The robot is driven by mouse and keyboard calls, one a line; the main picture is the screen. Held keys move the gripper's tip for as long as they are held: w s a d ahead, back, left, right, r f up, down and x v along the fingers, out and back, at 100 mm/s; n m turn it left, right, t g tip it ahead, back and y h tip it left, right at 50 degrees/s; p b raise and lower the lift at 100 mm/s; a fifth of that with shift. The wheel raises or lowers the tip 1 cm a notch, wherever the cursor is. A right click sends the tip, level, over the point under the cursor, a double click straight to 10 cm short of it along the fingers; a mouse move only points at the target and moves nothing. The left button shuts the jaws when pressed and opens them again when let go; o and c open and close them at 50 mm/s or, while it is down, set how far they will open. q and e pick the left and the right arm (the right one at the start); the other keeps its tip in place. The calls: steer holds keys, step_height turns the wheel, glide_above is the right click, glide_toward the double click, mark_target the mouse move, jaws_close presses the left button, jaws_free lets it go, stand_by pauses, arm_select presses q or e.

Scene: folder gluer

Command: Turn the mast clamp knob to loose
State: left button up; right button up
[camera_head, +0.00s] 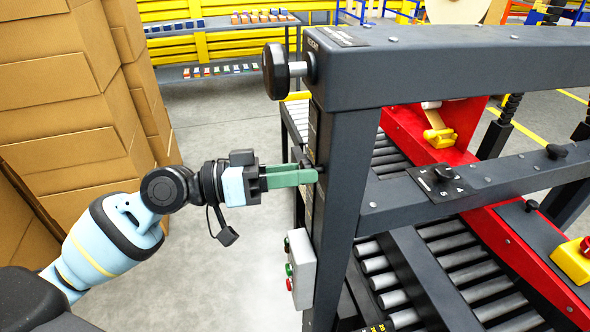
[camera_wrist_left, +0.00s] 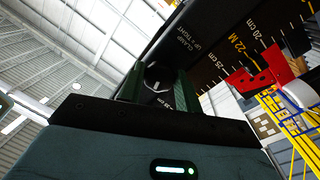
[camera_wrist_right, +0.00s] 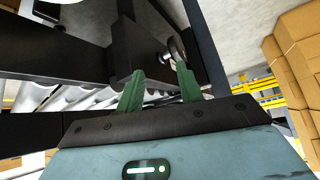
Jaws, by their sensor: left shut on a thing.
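My left gripper (camera_head: 312,172) reaches in from the left to the dark grey upright post (camera_head: 341,180). Its green fingers are shut on the mast clamp knob, which they largely hide in the head view. In the left wrist view the dark round knob (camera_wrist_left: 157,77) sits between the fingers, with a short pale line on its face. I cannot tell exactly where that line points. Beside it is the printed label "CLAMP UP TIGHT" (camera_wrist_left: 183,38). My right gripper (camera_wrist_right: 160,80) shows only in its wrist view, fingers apart, with a small round knob (camera_wrist_right: 174,48) beyond the tips.
A black handwheel (camera_head: 276,70) juts from the upper beam above my left gripper. A grey box with green and red buttons (camera_head: 301,268) hangs on the post below it. Stacked cardboard boxes (camera_head: 70,100) stand at left. Clear floor (camera_head: 225,280) lies between.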

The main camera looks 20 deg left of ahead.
arm_select(q)
steer(key=n+t+p, duration=0.1)
steer(key=n+p, duration=0.1)
steer(key=n, duration=0.5)
steer(key=n+t+p, duration=0.1)
steer(key=n+p, duration=0.2)
steer(key=n, duration=0.5)
steer(key=shift+s+r, duration=0.1)
steer(key=shift+r, duration=0.05)
arm_select(e)
steer(key=w+r+t, duration=0.1)
steer(key=w+r, duration=0.4)
steer(key=r, duration=0.2)
steer(key=shift+w+d+t, duration=0.15)
steer(key=shift+d+t, duration=0.25)
steer(key=shift+d, duration=0.05)
arm_select(q)
steer(key=shift+n+p, duration=0.3)
steer(key=shift+n, duration=0.2)
arm_select(e)
steer(key=shift+w+r, duration=0.1)
steer(key=shift+r, duration=0.15)
arm_select(q)
steer(key=o, duration=1)
steer(key=shift+c, duration=0.2)
steer(key=shift+f, duration=0.2)
